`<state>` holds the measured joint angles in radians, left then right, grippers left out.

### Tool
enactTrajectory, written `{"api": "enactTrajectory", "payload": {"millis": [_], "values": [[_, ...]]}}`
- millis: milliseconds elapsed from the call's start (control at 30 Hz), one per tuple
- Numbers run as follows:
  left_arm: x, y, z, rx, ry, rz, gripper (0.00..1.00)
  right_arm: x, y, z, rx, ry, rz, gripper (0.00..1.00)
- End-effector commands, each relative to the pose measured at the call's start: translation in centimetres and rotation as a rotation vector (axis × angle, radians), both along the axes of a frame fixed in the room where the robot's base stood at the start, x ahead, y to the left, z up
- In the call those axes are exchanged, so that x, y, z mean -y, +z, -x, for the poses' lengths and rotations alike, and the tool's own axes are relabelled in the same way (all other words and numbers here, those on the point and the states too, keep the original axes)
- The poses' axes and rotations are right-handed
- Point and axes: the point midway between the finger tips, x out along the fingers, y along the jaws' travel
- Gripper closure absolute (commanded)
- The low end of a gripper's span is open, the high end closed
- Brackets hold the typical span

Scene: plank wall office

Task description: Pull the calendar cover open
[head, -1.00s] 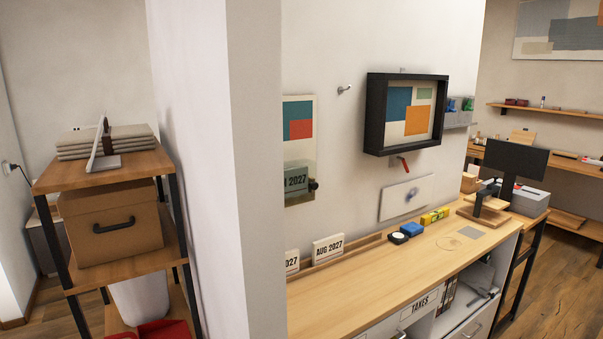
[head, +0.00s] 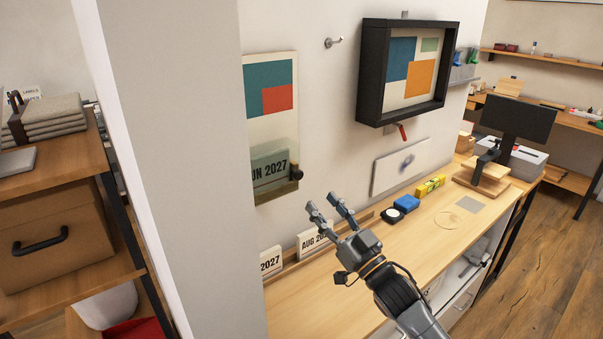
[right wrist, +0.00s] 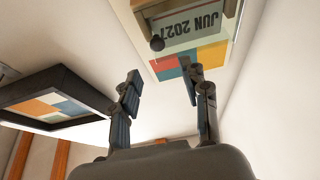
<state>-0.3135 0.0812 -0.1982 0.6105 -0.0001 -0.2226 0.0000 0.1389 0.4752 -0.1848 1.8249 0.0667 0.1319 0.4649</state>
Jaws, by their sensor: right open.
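The wall calendar (head: 271,100) hangs on the white wall, with a teal and red picture above. Its lower part has a see-through cover (head: 284,152) over a card reading JUN 2027, with a dark round knob (head: 296,174) at its right side. My right gripper (head: 329,205) is open and empty, below and to the right of the knob, apart from it. In the right wrist view the calendar card (right wrist: 190,24) and knob (right wrist: 157,43) appear upside down beyond the open fingers (right wrist: 160,90). My left gripper is out of view.
A black box frame (head: 371,80) juts from the wall to the right, above a red-handled item (head: 402,132). Date cards (head: 311,243) stand in a wooden rail on the desk (head: 335,300). A wall corner (head: 180,150) stands at left.

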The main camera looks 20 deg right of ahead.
Motion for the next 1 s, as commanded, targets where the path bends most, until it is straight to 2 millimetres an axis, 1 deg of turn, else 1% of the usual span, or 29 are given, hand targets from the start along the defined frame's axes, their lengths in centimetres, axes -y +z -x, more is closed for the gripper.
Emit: {"api": "enactTrajectory", "payload": {"millis": [33, 167, 300, 400, 467, 600, 867, 900, 967, 1000], "values": [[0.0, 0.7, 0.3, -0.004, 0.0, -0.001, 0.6, -0.4, 1.1, -1.1, 0.003, 0.0, 0.0, 0.54], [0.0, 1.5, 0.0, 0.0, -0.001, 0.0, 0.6, -1.3, 2.0, -3.5, 0.0, -0.001, -0.002, 0.54], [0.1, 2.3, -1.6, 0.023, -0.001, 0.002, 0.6, -2.1, 2.9, -5.7, 0.001, 0.0, 0.0, 0.54], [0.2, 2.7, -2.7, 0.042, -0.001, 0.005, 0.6, -2.4, 3.2, -6.8, -0.001, -0.001, 0.0, 0.54], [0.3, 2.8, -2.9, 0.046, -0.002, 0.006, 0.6, -2.6, 3.3, -7.3, -0.001, -0.001, -0.001, 0.54], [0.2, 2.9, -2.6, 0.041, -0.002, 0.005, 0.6, -2.8, 3.4, -7.8, -0.002, -0.001, 0.0, 0.54], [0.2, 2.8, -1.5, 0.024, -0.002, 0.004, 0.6, -2.8, 3.4, -7.8, -0.002, -0.001, 0.0, 0.54], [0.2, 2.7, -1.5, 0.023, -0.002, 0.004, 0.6, -2.8, 3.4, -7.8, -0.002, -0.001, 0.0, 0.63], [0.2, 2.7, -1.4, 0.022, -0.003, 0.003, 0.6, -2.8, 3.4, -7.8, -0.002, -0.001, 0.0, 0.75], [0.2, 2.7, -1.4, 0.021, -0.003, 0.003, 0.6, -2.8, 3.4, -7.8, -0.002, -0.001, 0.0, 0.83]]}}
